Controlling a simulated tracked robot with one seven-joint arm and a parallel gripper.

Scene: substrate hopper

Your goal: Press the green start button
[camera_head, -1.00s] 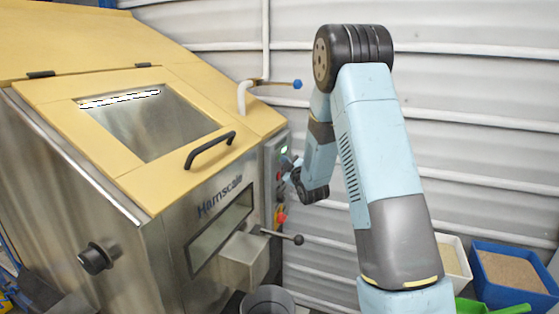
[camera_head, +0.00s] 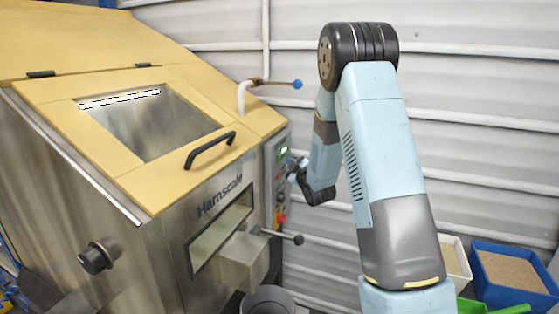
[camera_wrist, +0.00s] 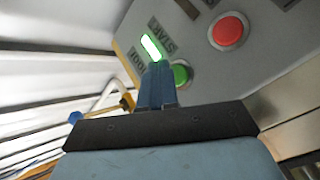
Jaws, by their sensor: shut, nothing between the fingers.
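The green start button (camera_wrist: 180,74) is a round green cap on the grey control panel (camera_wrist: 190,45), just right of my fingertips in the wrist view and partly covered by them. In the head view the panel (camera_head: 269,170) is on the right side of the hopper machine, and the button is too small to make out. My gripper (camera_wrist: 160,68) has its blue fingers together, with nothing between them. It also shows in the head view (camera_head: 296,166), close in front of the panel. I cannot tell contact between fingertips and button.
A lit green display (camera_wrist: 151,46) and a red button (camera_wrist: 228,31) are on the panel. A blue-tipped valve lever (camera_head: 297,84) is above the panel, and a black-knobbed lever (camera_head: 298,239) below. A bucket (camera_head: 268,300) stands below. Bins (camera_head: 480,250) stand at the right.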

